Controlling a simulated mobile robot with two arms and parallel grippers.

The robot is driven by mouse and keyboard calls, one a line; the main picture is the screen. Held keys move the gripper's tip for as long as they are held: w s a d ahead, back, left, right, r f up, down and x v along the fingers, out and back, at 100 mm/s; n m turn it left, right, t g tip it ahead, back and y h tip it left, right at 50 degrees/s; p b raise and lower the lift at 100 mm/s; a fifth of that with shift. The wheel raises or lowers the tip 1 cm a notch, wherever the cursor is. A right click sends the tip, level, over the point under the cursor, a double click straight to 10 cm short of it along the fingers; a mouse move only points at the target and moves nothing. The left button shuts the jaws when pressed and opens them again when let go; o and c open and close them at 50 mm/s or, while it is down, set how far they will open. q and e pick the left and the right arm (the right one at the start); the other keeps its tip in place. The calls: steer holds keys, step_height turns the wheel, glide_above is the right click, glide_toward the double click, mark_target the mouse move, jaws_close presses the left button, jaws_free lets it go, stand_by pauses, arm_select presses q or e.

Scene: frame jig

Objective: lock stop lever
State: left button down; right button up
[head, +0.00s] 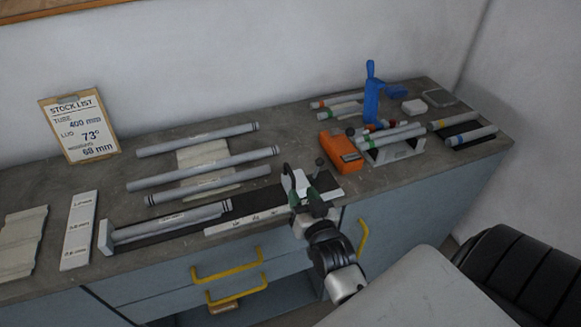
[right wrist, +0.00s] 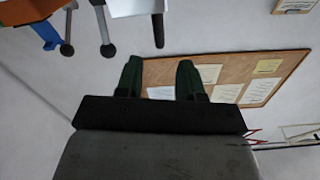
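The stop (head: 298,184) is a whitish block with dark-knobbed levers, at the right part of the dark jig rail (head: 160,234) in the head view. A lever with a dark round knob (head: 320,161) stands up beside it. In the right wrist view the pale stop body (right wrist: 138,7) is at the top edge, with dark knobs (right wrist: 107,50) on stalks near it. My right gripper (head: 312,201) is close in front of the stop. Its green fingers (right wrist: 159,68) are apart with nothing between them. Whether they touch the stop is unclear. My left gripper is out of view.
Grey tubes (head: 205,160) lie on the bench left of the stop. An orange block (head: 340,152), a blue clamp tool (head: 371,97) and a tube rack (head: 395,152) stand to the right. Yellow drawer handles (head: 228,265) stick out below the bench edge.

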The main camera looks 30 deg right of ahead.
mark_target(294, 179)
steer(key=p+x, duration=0.1)
steer(key=x, duration=0.8)
steer(key=shift+p, duration=0.4)
steer(key=shift+s, duration=0.1)
jaws_close()
